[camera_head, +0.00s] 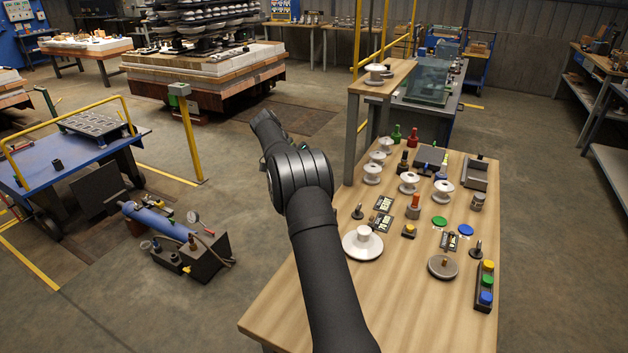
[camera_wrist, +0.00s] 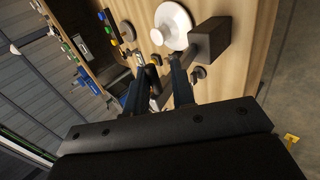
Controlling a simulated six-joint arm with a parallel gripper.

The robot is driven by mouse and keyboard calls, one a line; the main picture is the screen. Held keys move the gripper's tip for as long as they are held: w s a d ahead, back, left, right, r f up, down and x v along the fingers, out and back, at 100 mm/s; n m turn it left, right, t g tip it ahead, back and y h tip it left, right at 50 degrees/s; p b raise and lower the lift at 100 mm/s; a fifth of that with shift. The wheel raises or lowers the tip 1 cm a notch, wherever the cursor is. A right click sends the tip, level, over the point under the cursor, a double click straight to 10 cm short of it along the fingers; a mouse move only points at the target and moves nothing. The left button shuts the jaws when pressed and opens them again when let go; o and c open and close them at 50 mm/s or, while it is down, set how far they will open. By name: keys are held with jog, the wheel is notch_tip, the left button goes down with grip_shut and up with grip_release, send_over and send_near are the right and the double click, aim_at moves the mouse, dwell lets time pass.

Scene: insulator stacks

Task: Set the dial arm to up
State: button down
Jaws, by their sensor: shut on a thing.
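My gripper (camera_wrist: 161,70) shows in the wrist view, with its two dark blue fingers pointing at the table. It is shut on a grey bar (camera_wrist: 187,54) that runs up and right to a dark block (camera_wrist: 211,39). The bar may be the dial arm, but its dial face and marks are hidden, so its setting cannot be read. In the head view, my own arm hides the gripper and the bar. A round grey disc with a small knob (camera_head: 442,267) lies at the table's front right, apart from my arm.
A white disc-shaped insulator (camera_head: 362,243) stands beside my arm; it also shows near the block in the wrist view (camera_wrist: 172,25). The wooden table (camera_head: 290,310) holds several insulators, green and blue buttons, and a three-button box (camera_head: 485,287). Its left edge borders open floor.

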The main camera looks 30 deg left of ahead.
jog(key=shift+s+a+f, duration=0.15)
jog(key=shift+a+f, duration=0.1)
jog(key=shift+a, duration=0.3)
jog(key=c, duration=1.6)
grip_release()
jog(key=shift+c, duration=0.2)
jog(key=shift+o, duration=0.8)
jog(key=shift+a+f, duration=0.1)
jog(key=shift+a, duration=0.1)
jog(key=shift+d, duration=0.1)
